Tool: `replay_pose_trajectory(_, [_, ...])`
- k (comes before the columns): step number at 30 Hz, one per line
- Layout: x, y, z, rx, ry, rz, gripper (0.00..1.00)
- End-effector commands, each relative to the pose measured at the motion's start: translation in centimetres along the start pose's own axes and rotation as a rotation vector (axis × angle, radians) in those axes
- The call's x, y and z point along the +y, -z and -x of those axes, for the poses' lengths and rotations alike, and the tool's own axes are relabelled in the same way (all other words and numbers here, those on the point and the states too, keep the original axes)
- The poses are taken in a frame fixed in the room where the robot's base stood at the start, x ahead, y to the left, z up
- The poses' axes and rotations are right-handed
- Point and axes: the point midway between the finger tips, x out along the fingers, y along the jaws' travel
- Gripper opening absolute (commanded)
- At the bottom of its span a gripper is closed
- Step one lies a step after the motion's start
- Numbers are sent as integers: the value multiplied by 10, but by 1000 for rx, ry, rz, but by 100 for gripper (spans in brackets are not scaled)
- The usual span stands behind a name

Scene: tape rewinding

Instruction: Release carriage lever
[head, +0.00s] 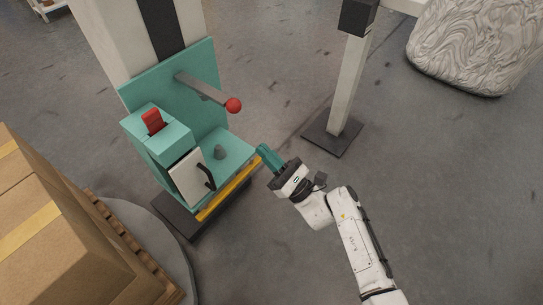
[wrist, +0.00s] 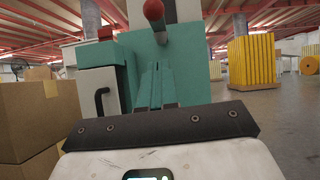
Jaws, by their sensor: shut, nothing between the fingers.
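The carriage lever is a grey rod ending in a red ball (head: 234,105); it sticks out from the teal carriage plate (head: 205,75) toward the right in the head view. In the wrist view the red ball (wrist: 153,10) is at the top edge, above my fingertips. My gripper (head: 262,149) has teal fingers, shut and empty. In the head view it is beside the carriage's right side, below and right of the ball, with a visible gap. In the wrist view the fingers (wrist: 156,68) point forward at the teal carriage; depth to the lever is hard to judge.
Cardboard boxes (head: 45,220) stand left on a pallet. A post (head: 349,85) and a wrapped load (head: 482,48) stand right.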

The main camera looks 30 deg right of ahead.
Motion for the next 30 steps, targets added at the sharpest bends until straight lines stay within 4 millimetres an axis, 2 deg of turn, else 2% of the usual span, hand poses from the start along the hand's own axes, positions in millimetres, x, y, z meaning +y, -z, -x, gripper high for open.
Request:
replay_pose_trajectory(1, [1,-1,-12,-4,-4,1,0])
replay_pose_trajectory(9, [1,0,-64,-3,-3,0,0])
replay_pose_trajectory(12, [1,-15,-73,-2,-1,1,0])
replay_pose_trajectory(19, [1,-27,-86,-1,-1,0,0])
replay_pose_trajectory(30, [0,-28,-87,0,0,-1,0])
